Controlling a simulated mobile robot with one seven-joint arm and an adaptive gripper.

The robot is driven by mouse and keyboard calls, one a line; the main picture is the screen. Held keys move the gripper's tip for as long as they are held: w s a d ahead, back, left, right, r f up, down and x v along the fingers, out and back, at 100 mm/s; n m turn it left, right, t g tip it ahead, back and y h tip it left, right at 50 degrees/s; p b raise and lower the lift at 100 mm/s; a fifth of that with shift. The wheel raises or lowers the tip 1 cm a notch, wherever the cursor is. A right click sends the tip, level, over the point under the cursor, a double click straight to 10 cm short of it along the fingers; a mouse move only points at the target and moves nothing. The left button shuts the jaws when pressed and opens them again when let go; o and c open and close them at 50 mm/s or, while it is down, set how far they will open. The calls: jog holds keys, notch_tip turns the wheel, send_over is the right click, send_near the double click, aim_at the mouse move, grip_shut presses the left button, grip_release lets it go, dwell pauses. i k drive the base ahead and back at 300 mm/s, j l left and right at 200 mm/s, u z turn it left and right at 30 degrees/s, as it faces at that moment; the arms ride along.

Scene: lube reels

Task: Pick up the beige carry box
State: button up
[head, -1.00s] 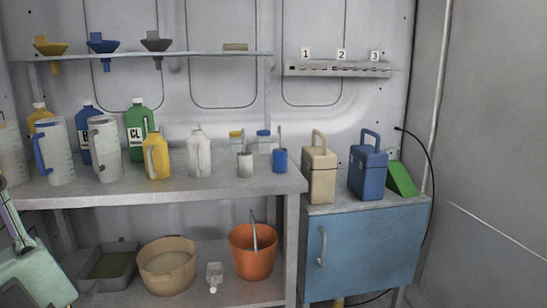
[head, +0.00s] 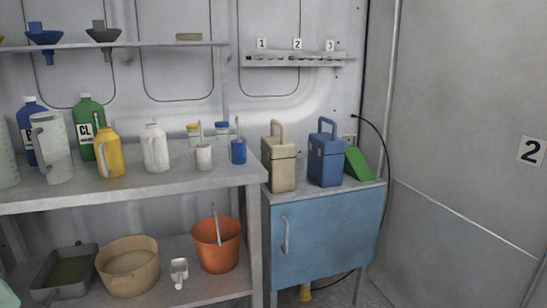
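The beige carry box (head: 279,165) stands upright on top of the blue cabinet (head: 327,236), at its left end. Its loop handle points up. A similar blue carry box (head: 325,160) stands just to its right, with a small space between them. My gripper is not in view.
A green wedge-shaped thing (head: 358,163) lies right of the blue box. The grey workbench (head: 215,181) adjoins the cabinet on the left, with jugs, bottles and cups. A numbered rack (head: 295,59) hangs above. A black cable runs down the wall at right.

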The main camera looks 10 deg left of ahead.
aim_at(278, 152)
jog(key=i+l+u, duration=0.1)
jog(key=i+l, duration=0.45)
jog(key=i+l+u, duration=0.1)
jog(key=i+l, duration=0.9)
jog(key=l, duration=0.2)
jog(key=i+l+u, duration=0.15)
jog(key=i+l, duration=0.35)
jog(key=l, duration=0.1)
